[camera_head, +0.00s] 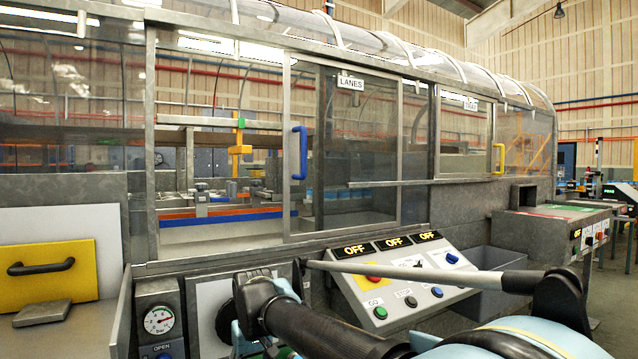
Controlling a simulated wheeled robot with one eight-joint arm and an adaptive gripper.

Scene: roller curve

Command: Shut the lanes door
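The lanes door is a clear sliding panel in a grey metal frame (288,215), under a white LANES label (350,83). An upright blue handle (299,153) is on its left side. The door stands to the right of a wide opening, through which the lanes area inside shows, so the door is open. Dark and light-blue links of my arm cross the lower front of the view, below the door. I cannot make out my gripper or its fingers, and nothing of mine is seen touching the handle.
A sloping control panel (395,275) with OFF displays and coloured buttons stands below the door. A second door with a yellow handle (499,158) is to the right. A yellow plate with a black handle (45,270) and a pressure gauge (158,320) are at the lower left.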

